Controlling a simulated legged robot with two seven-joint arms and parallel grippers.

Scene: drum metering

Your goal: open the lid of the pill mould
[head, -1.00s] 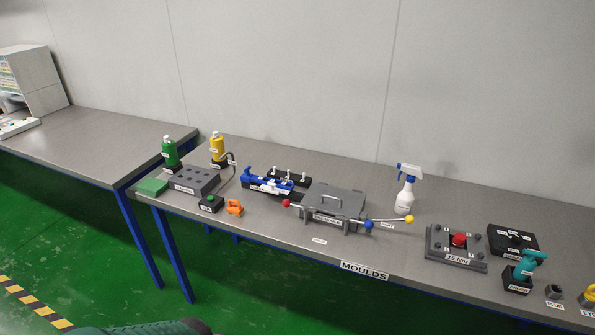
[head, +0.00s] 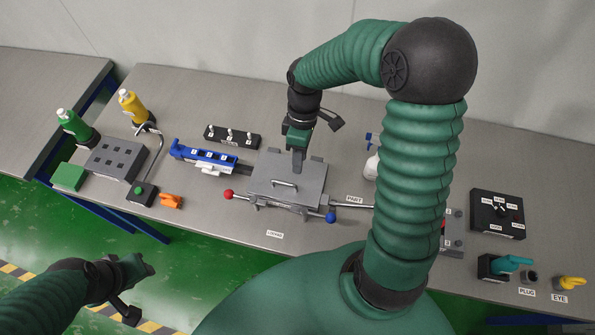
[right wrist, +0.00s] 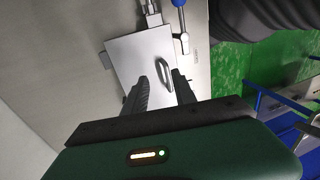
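The pill mould (head: 262,196) is a grey box on the bench, its flat lid (head: 310,178) lying shut on top. The lid carries a bar handle (head: 285,184), which also shows in the right wrist view (right wrist: 165,75). My right gripper (head: 298,170) points down over the back part of the lid, behind the handle. In the right wrist view its two fingers (right wrist: 160,77) are apart, with nothing seen between their tips but the lid and the handle beyond. My left gripper (head: 148,265) hangs in front of the bench, away from the mould; its finger gap is unclear.
A red-knobbed lever (head: 229,195) and a blue knob (head: 331,217) stick out at the mould's front. A blue fixture (head: 205,156) stands left of it, a black block (head: 232,137) behind. My right arm partly hides the spray bottle (head: 371,168).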

